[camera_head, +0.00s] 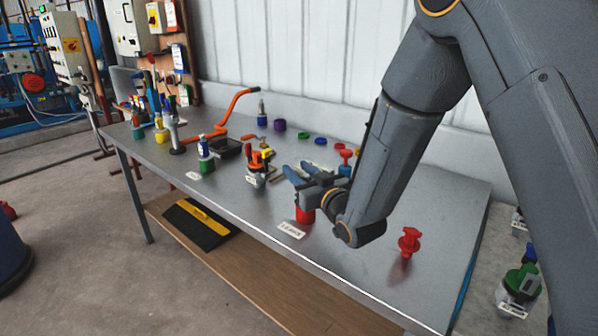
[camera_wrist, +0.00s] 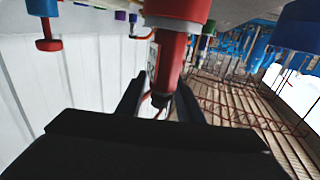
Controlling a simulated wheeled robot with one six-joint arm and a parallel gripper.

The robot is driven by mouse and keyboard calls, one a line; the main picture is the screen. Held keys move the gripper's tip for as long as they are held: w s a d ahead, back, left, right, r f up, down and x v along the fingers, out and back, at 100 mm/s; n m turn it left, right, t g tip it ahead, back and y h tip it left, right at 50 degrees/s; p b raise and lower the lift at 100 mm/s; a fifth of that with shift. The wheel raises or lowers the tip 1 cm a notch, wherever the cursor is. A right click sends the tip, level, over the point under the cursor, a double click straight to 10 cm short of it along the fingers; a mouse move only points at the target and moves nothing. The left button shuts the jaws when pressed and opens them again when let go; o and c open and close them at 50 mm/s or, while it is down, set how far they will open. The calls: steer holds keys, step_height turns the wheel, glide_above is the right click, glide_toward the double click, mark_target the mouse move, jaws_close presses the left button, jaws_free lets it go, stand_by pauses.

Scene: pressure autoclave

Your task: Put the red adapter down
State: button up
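The red adapter (camera_wrist: 171,58) is between the two dark fingers of my gripper (camera_wrist: 160,92) in the wrist view. Its narrower stem is between the fingers and its wide red end lies beyond them. In the head view my gripper (camera_head: 301,176) is low over the front of the grey table, and the red adapter (camera_head: 305,215) shows just below it, behind the label plate (camera_head: 291,230). The upper part is hidden by the gripper. I cannot tell whether its lower end touches the table (camera_head: 340,262).
A red fitting (camera_head: 409,242) stands right of my arm. A red-and-blue piece (camera_head: 345,160) stands behind the gripper. A cluster of yellow, orange and black parts (camera_head: 259,166) is to the left. The table's front edge is close; bare table lies at the front right.

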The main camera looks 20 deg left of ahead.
steer(key=b+v, duration=0.1)
steer(key=v, duration=1.1)
steer(key=shift+r+b, duration=0.4)
steer(key=shift+r, duration=0.05)
